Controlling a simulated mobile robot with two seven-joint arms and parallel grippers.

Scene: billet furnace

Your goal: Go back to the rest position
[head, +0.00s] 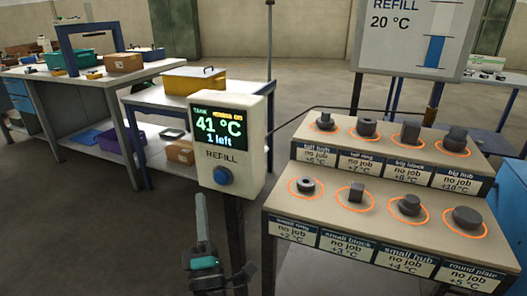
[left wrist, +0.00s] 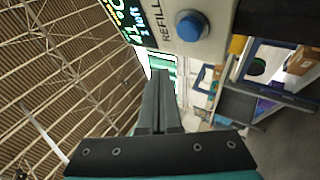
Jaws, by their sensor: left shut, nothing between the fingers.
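My left gripper (head: 202,212) is below and slightly left of the control box (head: 230,118) in the head view. Its fingers are shut with nothing between them, and they point up. The closed fingers also show in the left wrist view (left wrist: 158,92). The control box has a blue button (head: 222,176) under the word REFILL, and its screen reads 41 °C and 1 left. In the left wrist view the blue button (left wrist: 190,25) is above the fingertips and apart from them. My right gripper is in neither view.
A two-tier stand (head: 280,215) on the right holds several dark metal parts in orange rings. A sign (head: 405,35) reading REFILL 20 °C stands behind it. A side table (head: 150,98) with a yellow box (head: 194,80) and a workbench (head: 60,75) are at the left. Open floor lies front left.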

